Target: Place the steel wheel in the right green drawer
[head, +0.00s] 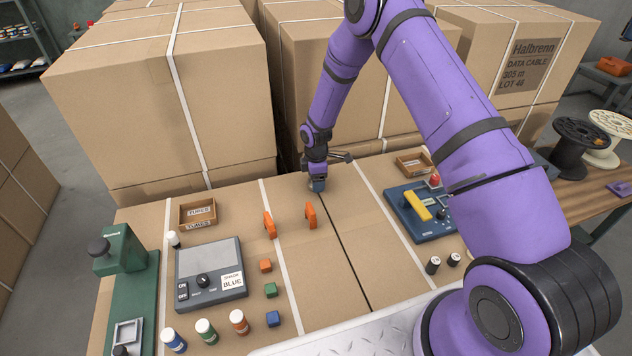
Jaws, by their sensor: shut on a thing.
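My gripper (318,184) is at the far side of the cardboard work surface, close to the tall boxes behind. It is shut on a small dark blue-grey thing at its tip, too small and too covered to identify. I cannot make out the steel wheel for certain. No green drawer can be picked out in this view. The only large green thing is a machine (126,265) at the left edge of the surface, with a black knob on top.
Two orange handles (270,225) (310,215) stand near the middle. A grey control box (211,258), small cubes (270,290) and capped bottles (205,332) are front left. A blue device with a yellow handle (418,206) is right. Tall cartons (160,90) block the back.

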